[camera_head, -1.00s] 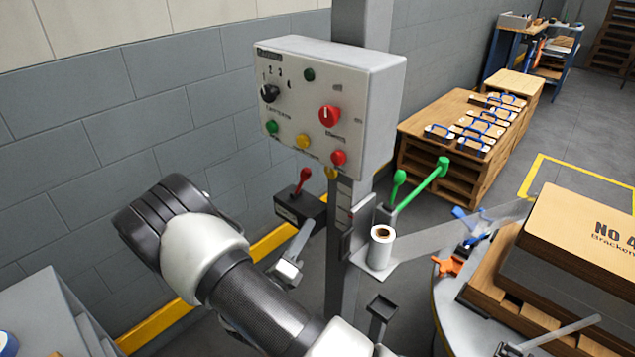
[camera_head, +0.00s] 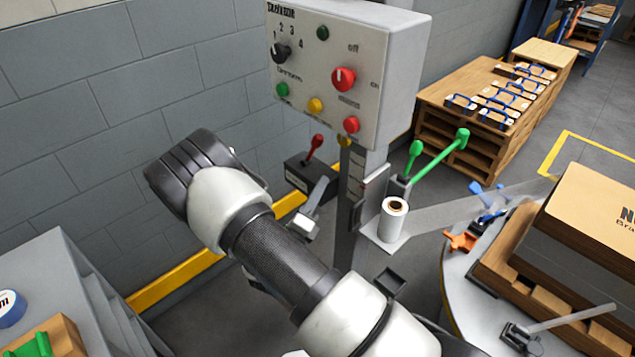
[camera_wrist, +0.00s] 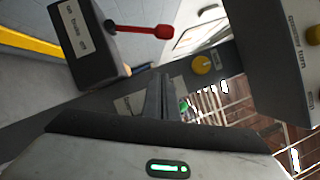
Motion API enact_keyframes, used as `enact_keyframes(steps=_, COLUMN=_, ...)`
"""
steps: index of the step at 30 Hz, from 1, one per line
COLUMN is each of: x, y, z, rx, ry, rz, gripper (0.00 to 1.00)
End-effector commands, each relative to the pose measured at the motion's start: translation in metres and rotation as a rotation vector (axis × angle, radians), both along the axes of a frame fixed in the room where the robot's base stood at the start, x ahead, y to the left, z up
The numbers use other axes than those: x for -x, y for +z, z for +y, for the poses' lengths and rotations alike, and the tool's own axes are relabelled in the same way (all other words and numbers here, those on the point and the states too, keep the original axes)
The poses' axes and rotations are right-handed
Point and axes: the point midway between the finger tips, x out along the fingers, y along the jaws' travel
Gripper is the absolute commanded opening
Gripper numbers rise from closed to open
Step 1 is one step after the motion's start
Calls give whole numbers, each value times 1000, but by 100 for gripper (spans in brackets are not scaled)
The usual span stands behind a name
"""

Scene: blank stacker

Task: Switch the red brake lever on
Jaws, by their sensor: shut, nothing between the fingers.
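The red brake lever (camera_head: 314,146) sticks up, leaning slightly right, from a dark box (camera_head: 302,178) on the machine's post in the head view. In the wrist view the lever (camera_wrist: 150,31) reaches right from the box (camera_wrist: 90,45) at the upper left, and its red knob is in plain sight. The box face carries small on, brake and off lettering. My gripper (camera_wrist: 162,93) is shut and empty in the wrist view, below and apart from the lever.
A grey control box (camera_head: 345,65) with a red knob and coloured buttons hangs above the lever. Green handles (camera_head: 440,155) and a white roll (camera_head: 393,218) are right of the post. A grey block wall (camera_head: 100,130) stands behind. A round table (camera_head: 460,275) holds stacked boxes.

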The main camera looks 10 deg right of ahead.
Motion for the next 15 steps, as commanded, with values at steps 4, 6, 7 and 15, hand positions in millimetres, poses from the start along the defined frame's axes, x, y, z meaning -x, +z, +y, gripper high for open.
enact_keyframes(steps=4, x=-26, y=5, z=-21, rx=-2, ry=-5, rz=-4, gripper=0)
enact_keyframes(steps=6, x=-38, y=8, z=-30, rx=-1, ry=-5, rz=-4, gripper=0)
enact_keyframes(steps=7, x=-43, y=9, z=-33, rx=-1, ry=-4, rz=-5, gripper=0)
enact_keyframes(steps=15, x=-77, y=25, z=-30, rx=-4, ry=0, rz=-4, gripper=0)
